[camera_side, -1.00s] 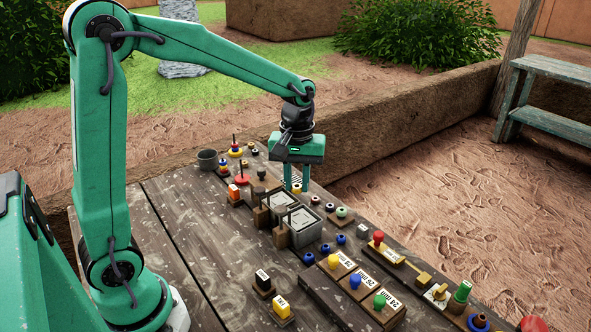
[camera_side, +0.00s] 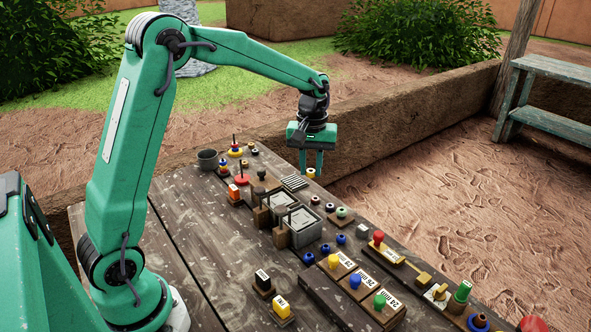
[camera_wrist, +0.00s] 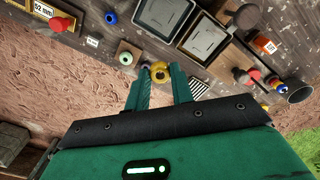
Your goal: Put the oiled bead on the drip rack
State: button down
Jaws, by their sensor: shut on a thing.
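My gripper (camera_side: 311,168) is shut on a yellow bead (camera_side: 311,173) with a dark hole, held at the fingertips above the far right edge of the table. The bead also shows between the fingertips in the wrist view (camera_wrist: 160,69). A small black-and-white striped rack (camera_side: 294,182), which looks like the drip rack, lies on the table just left of and below the bead in the side view. It also shows right of the fingers in the wrist view (camera_wrist: 199,89), partly hidden by a finger. I see nothing on its visible part.
Two grey square basins (camera_side: 305,228) stand near the rack. A board with a pale green ring (camera_side: 343,213) and several blue beads (camera_side: 326,247) lie nearer the camera. A grey cup (camera_side: 207,159) and stacked rings (camera_side: 235,150) stand at the far end. A mud wall (camera_side: 400,125) runs behind.

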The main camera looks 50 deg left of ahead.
jog(key=w+a+f, duration=0.2)
jog(key=w+a, duration=0.3)
jog(key=shift+w+f, duration=0.35)
jog(key=shift+a, duration=0.15)
send_over(294, 181)
notch_tip(294, 181, down, 7)
jog(key=shift+f, duration=2)
jog(key=shift+f, duration=0.15)
jog(key=c, duration=1.2)
grip_release()
